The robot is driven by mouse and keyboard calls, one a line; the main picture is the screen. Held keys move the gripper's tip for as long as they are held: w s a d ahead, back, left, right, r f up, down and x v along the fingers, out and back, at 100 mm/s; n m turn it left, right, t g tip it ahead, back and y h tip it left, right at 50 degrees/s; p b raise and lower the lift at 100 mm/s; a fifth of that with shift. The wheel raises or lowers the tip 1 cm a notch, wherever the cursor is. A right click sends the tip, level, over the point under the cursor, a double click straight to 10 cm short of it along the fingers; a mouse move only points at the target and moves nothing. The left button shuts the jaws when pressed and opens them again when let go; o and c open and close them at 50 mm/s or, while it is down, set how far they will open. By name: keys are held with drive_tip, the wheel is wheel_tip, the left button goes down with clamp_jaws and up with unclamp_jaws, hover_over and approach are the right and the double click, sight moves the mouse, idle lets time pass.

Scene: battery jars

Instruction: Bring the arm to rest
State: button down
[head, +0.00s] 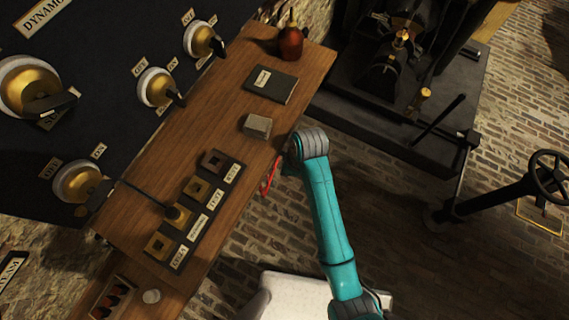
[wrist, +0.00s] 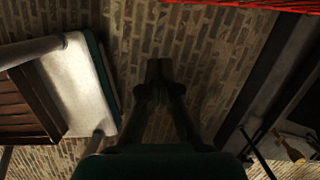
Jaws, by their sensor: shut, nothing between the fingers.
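My teal arm (head: 332,225) rises from the lower middle of the head view and bends at a grey joint beside the right edge of the wooden bench. My gripper (wrist: 158,66) shows in the wrist view as two dark fingers brought together at the tips, over the brick floor. It is shut and empty, touching nothing that I can see. In the head view the gripper is hidden behind or below the arm. A thin red thing (head: 268,177) shows at the bench edge left of the arm; I cannot tell what it is.
The wooden bench (head: 225,115) bears a grey block (head: 257,126), a dark book (head: 271,84), a red-brown bottle (head: 291,42) and a row of labelled sockets (head: 197,188). A dark switch panel (head: 105,85) lies left. Machinery (head: 395,75) and a handwheel (head: 549,178) stand right.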

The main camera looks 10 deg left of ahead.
drive_tip(key=shift+r, duration=0.2)
drive_tip(key=shift+d, duration=0.1)
drive_tip(key=s+d+f+n+t, duration=0.3)
drive_tip(key=s+d+n+t, duration=0.45)
drive_tip(key=s+d, duration=0.75)
drive_tip(key=s+d+r+n+t+h, duration=0.1)
drive_tip(key=s+d+r+n+t, duration=0.1)
drive_tip(key=r, duration=0.6)
drive_tip(key=s+d+r+n+t+h, duration=0.1)
drive_tip(key=s+d+r+n+t, duration=0.1)
drive_tip(key=s+r+n, duration=0.3)
drive_tip(key=s+d+r+n+t, duration=0.3)
drive_tip(key=s+r, duration=0.4)
drive_tip(key=r, duration=0.4)
drive_tip(key=shift+d+n+h, duration=0.4)
drive_tip(key=shift+d+n, duration=0.25)
drive_tip(key=shift+d, duration=0.2)
